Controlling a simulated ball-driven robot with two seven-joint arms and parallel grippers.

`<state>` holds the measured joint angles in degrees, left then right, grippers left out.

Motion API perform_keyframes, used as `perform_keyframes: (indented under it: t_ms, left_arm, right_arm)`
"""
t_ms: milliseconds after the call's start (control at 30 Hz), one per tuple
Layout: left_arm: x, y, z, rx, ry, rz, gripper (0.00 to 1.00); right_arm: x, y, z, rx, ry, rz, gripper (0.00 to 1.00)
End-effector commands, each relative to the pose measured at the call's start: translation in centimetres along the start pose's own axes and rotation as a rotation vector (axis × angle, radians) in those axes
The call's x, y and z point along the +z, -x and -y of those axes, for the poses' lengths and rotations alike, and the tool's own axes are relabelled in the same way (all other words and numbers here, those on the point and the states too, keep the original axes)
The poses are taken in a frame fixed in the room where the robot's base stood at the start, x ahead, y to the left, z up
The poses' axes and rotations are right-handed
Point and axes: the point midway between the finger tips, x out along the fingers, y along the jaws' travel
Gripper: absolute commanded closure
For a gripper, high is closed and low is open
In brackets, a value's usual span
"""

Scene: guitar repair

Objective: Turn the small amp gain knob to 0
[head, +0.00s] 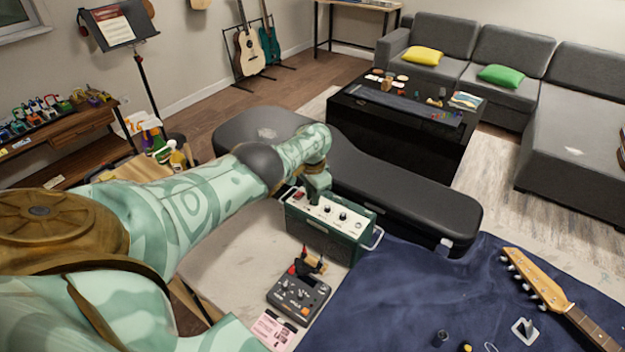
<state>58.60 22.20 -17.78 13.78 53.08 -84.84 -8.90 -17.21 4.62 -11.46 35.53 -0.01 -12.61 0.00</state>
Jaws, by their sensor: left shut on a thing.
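The small amp (318,238) is a dark green box with a pale control panel on top, standing on the worktable beside the black guitar case. Two dark knobs (342,216) show on the panel, with a red part (298,195) at its left end. My left gripper (315,200) reaches down onto the panel from above. It is shut on a knob near the left part of the panel, and its fingers hide that knob. The labels and the knob's pointer are too small or hidden to read. My right gripper is not in view.
A black guitar case (410,195) lies right behind the amp. In front stand a dark pedal (298,298) and a small red-and-black tool holder (308,262). A blue cloth (400,290) with a guitar neck (545,285) covers the right side.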

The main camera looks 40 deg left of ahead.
Motion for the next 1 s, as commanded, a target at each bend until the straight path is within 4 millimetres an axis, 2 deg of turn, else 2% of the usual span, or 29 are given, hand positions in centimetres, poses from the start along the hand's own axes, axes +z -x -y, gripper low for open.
perform_keyframes:
  t_ms: [600,633,700,1000]
  left_arm:
    - [-0.13,0.08,-0.03,0.000,0.043,-0.004,1.00]
    - [-0.13,0.08,-0.03,0.000,0.043,-0.004,0.78]
    - [-0.13,0.08,-0.02,0.000,0.043,-0.004,0.61]
    - [-0.06,0.26,0.01,0.000,0.042,-0.002,0.61]
  right_arm:
    - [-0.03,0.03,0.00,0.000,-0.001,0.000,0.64]
    - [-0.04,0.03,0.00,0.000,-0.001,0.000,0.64]
    - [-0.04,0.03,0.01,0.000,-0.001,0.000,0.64]
    - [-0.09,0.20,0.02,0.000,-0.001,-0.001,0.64]
